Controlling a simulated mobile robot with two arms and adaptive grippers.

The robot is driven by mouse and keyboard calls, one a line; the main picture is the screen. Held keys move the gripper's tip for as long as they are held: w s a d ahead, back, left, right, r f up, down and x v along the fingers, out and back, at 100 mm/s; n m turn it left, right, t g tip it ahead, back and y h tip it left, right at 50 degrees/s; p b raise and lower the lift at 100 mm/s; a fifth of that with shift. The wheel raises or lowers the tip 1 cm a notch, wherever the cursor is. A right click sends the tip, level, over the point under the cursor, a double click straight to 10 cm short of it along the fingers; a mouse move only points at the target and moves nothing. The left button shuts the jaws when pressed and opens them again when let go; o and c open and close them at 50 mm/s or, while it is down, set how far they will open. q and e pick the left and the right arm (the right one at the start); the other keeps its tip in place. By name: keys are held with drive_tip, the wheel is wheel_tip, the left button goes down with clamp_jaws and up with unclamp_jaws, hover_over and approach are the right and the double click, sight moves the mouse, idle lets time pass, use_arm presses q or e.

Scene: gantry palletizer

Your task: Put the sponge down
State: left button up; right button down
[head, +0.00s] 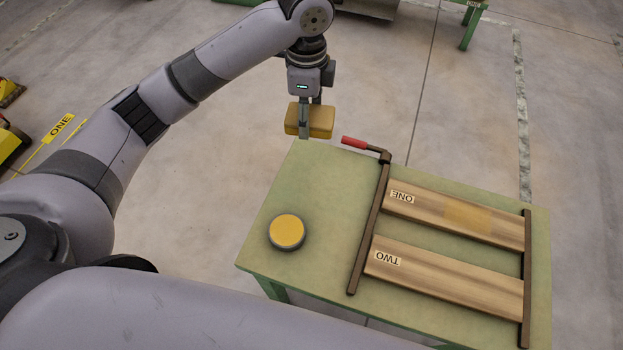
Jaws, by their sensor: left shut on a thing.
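The sponge (320,122) is a yellow-tan block in the head view, above the far left corner of the green table. My left gripper (304,118) points down and is shut on the sponge. It holds the sponge up at the table's far edge; the exact height over the table is hard to tell. The green table (318,195) stands in front of me. My right gripper is not in view.
On the table lie two wooden boards, labelled ONE (480,219) and TWO (450,280), between dark rails. A red-handled lever (356,142) sits at the far rail end. A round yellow button (286,231) is at the left. The table's far left part is bare.

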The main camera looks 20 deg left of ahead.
use_arm(q)
drive_tip(key=shift+w+d+f+m, duration=0.1)
drive_tip(key=shift+w+f+m, duration=0.4)
drive_tip(key=shift+m, duration=0.4)
drive_tip(key=shift+f, duration=0.5)
hover_over(310, 177)
wheel_tip(310, 177, down, 14)
drive_tip(key=shift+f, duration=2.6)
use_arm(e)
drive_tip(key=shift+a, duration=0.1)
use_arm(q)
drive_tip(key=o, duration=0.9)
drive_tip(key=shift+f, duration=0.15)
drive_tip(key=shift+o, duration=0.6)
wheel_tip(310, 177, up, 12)
drive_tip(key=shift+r, duration=0.2)
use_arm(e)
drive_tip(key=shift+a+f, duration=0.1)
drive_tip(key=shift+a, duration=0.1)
